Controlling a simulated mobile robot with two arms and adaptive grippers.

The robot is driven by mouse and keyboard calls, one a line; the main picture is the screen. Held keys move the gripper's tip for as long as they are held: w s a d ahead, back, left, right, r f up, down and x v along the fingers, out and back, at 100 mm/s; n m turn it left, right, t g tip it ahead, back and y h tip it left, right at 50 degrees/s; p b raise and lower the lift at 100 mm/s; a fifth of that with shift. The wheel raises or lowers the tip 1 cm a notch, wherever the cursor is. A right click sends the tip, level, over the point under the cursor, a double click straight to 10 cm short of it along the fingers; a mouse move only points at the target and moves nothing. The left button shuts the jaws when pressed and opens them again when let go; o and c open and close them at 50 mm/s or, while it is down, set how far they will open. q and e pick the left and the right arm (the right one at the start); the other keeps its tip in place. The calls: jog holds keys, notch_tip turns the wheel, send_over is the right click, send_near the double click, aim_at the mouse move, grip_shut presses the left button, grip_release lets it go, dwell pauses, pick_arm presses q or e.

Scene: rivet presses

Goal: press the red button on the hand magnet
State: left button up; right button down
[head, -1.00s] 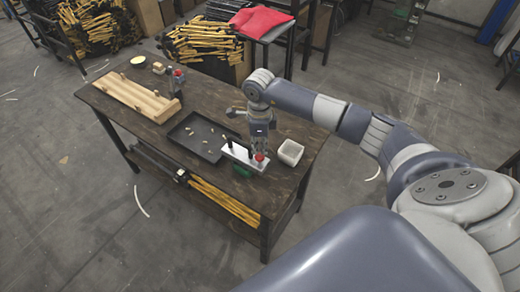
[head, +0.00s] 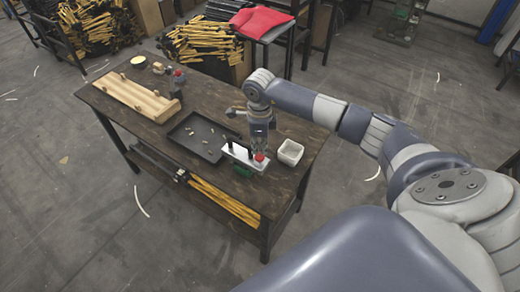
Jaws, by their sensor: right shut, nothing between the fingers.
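A flat, light metal bar (head: 236,153) with dark upright posts and a red button (head: 260,157) lies near the front right of the dark wooden table; it looks like the hand magnet. My right gripper (head: 259,150) points down from above, shut and empty, with its fingertips right at the red button's far side. I cannot tell whether they touch it. The gripper hides part of the bar's far side. My left gripper is not in view.
A white cup (head: 290,152) stands close right of the gripper. A black tray (head: 188,146) with small brass-coloured pieces lies left of the bar. A wooden rack (head: 135,95) and a small red-topped device (head: 179,75) stand farther left on the table (head: 225,97).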

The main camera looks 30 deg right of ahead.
aim_at(260, 156)
jog(key=shift+f+b, duration=1.3)
jog(key=shift+f, duration=0.15)
jog(key=shift+r, duration=0.15)
jog(key=shift+r+p, duration=2.15)
jog(key=shift+r, duration=1.25)
